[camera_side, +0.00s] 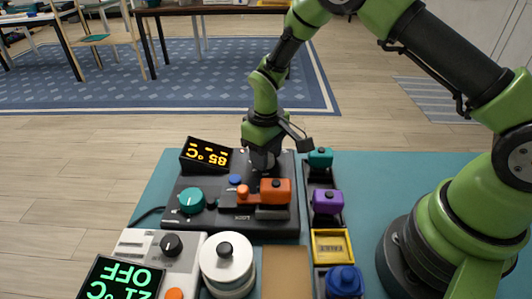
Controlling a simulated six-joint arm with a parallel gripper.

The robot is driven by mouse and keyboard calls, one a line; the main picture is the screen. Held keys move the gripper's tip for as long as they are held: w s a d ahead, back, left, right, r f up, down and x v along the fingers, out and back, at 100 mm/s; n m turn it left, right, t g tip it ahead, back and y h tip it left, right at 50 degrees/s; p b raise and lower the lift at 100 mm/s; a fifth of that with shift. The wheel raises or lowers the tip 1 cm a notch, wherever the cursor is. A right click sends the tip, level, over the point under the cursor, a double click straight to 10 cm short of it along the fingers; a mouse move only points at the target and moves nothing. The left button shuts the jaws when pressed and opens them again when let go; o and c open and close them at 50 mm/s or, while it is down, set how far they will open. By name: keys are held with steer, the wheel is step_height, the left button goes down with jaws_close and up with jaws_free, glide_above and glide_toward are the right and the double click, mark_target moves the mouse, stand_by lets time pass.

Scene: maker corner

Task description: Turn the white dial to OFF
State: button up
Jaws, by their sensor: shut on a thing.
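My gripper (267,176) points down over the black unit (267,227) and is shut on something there. Its own fingers and an orange block (276,192) in front hide what it holds. No dial that is clearly white shows; one may be hidden between the fingers, but I cannot tell. A teal dial (191,201) sits at the left of the black unit, apart from my gripper. The unit's display (206,155) shows 85 °C, upside down in the picture. A black dial (172,244) sits on a white unit (135,246) at the lower left.
Small blue (236,180) and orange (243,191) knobs lie left of my gripper. To the right stand teal (320,158) and purple (327,201) blocks and a yellow box (332,246). A white round container (227,258) and a green-lettered display (118,280) are in front.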

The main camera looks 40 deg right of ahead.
steer(key=shift+n, duration=1.2)
steer(key=o, duration=0.9)
steer(key=shift+r, duration=0.1)
step_height(320, 180, up, 9)
steer(key=shift+r, duration=0.4)
